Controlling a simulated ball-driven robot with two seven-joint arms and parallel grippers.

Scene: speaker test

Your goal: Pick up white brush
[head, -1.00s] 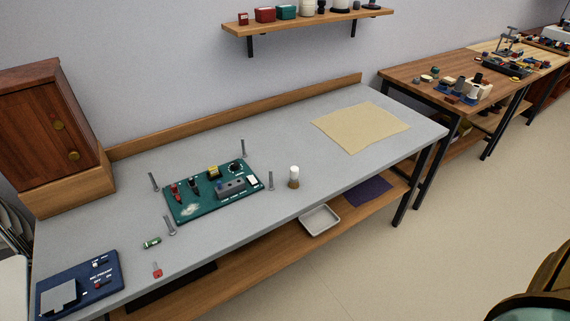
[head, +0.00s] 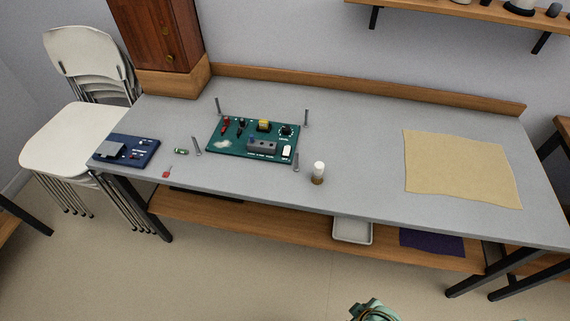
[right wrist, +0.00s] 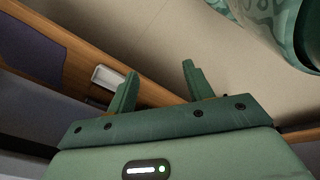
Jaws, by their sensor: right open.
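The white brush (head: 318,172) looks like a short upright piece with a white top and a brown lower part. It stands on the grey bench near the front edge, right of the green circuit board, in the head view. My right gripper (right wrist: 158,82) is open and empty in the right wrist view, with floor and the bench's lower shelf beyond its fingers. A green part of my body (head: 372,310) shows at the bottom of the head view, well apart from the brush. My left gripper is not in view.
The grey bench (head: 350,195) carries a green board (head: 225,148) among several metal posts, a blue panel (head: 140,155) and a tan sheet (head: 460,170). A grey tray (head: 352,230) sits on the lower shelf. White chairs (head: 75,130) stand at left. Floor in front is clear.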

